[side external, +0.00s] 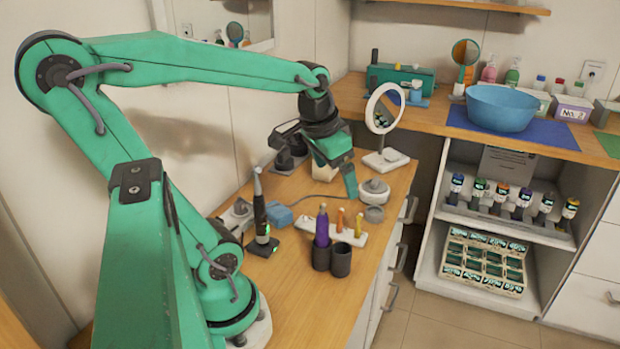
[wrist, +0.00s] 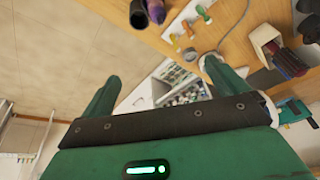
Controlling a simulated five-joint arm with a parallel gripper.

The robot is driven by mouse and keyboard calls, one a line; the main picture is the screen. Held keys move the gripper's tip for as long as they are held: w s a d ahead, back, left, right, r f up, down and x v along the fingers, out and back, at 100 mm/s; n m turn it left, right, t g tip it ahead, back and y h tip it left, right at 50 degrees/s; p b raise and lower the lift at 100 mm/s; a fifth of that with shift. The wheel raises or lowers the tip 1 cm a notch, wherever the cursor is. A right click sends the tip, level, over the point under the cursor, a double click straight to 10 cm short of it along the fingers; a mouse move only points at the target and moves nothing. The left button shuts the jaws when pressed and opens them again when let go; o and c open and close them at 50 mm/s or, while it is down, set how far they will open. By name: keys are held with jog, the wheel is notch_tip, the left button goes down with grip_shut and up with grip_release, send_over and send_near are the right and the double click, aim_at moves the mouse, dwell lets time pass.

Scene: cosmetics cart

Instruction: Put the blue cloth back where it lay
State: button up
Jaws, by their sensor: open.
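A small blue block-like thing (side external: 278,215), perhaps the folded blue cloth, lies on the wooden counter behind the black upright tool. I cannot make out its weave. A flat blue mat (side external: 560,137) also lies under the blue basin on the far counter. My gripper (side external: 343,180) hangs over the counter, right of and beyond the small blue thing and apart from it. One finger shows clearly from the side; the other is hard to make out. In the wrist view my gripper (wrist: 160,75) has its fingers wide apart with nothing between them. I cannot find the cloth there.
A round mirror (side external: 383,108) stands just right of my gripper. The blue basin (side external: 502,108) is on the far counter.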

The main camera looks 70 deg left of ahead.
jog(key=s+d+m+t+h, duration=0.1)
jog(key=s+d+t, duration=0.1)
jog(key=d, duration=0.7)
jog(key=shift+s+d+r, duration=0.15)
jog(key=shift+s+r, duration=0.3)
jog(key=shift+s, duration=0.15)
